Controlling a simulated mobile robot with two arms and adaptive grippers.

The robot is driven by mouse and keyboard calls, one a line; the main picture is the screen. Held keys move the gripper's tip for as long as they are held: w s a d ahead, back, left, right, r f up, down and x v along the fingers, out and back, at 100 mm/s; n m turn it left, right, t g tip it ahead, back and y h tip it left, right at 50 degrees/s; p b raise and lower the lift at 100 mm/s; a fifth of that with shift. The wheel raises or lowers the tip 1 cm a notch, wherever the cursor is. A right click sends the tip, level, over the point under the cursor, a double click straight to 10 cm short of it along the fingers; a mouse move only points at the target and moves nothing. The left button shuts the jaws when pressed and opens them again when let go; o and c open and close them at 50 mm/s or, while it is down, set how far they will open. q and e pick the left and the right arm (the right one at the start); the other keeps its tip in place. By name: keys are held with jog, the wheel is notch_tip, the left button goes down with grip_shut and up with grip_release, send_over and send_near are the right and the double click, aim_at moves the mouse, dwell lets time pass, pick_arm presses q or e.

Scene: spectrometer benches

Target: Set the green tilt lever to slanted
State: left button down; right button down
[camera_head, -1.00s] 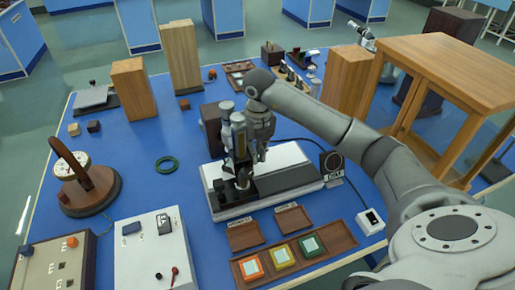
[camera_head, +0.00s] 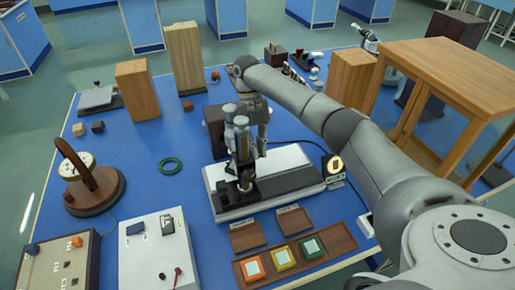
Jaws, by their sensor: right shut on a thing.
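My right gripper (camera_head: 246,180) points down over the black plate at the left end of a white instrument (camera_head: 285,160). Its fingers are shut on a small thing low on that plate. The fingers hide it, so I cannot tell its shape or colour. No green lever can be made out in this view; it may be what the fingers cover. My left gripper is not in view.
A wooden tray (camera_head: 346,240) with orange, yellow and green squares stands in front of the instrument. Control boxes (camera_head: 136,272) are at the front left. A wooden cabinet (camera_head: 440,65) is right.

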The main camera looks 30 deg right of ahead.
jog(key=shift+w, duration=0.1)
dwell(0.5)
jog(key=c, duration=1.6)
grip_release()
jog(key=shift+o, duration=0.2)
jog(key=v, duration=1.2)
jog(key=shift+w+d, duration=0.1)
jog(key=shift+f, duration=0.1)
